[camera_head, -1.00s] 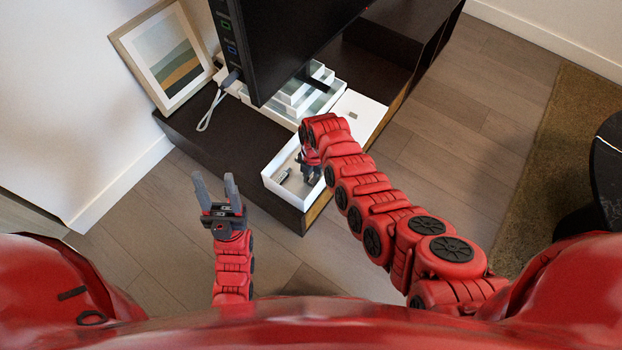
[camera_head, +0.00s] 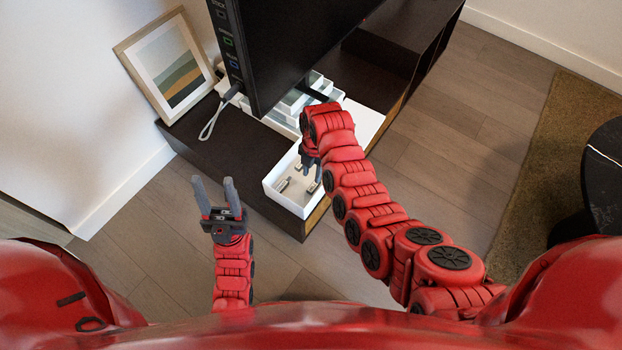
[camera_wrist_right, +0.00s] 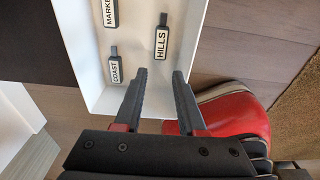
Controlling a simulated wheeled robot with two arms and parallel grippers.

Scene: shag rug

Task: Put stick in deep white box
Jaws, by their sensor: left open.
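The deep white box (camera_head: 274,192) stands at the front end of the dark low cabinet. Three small sticks lie on its floor: the COAST stick (camera_wrist_right: 116,68), the HILLS stick (camera_wrist_right: 161,40) and a stick whose label begins MARKE (camera_wrist_right: 111,12), cut off by the top edge of the right wrist view. My right gripper (camera_wrist_right: 160,75) is over the box, its fingers apart with nothing between them.
A black screen (camera_head: 290,45) with labelled slots and a plugged-in white cable (camera_head: 211,122) stands behind the box. Stepped white containers (camera_head: 290,108) and a picture frame (camera_head: 168,65) are on the cabinet (camera_head: 220,145). Floor is clear around it; a black round table (camera_head: 605,165) is at right.

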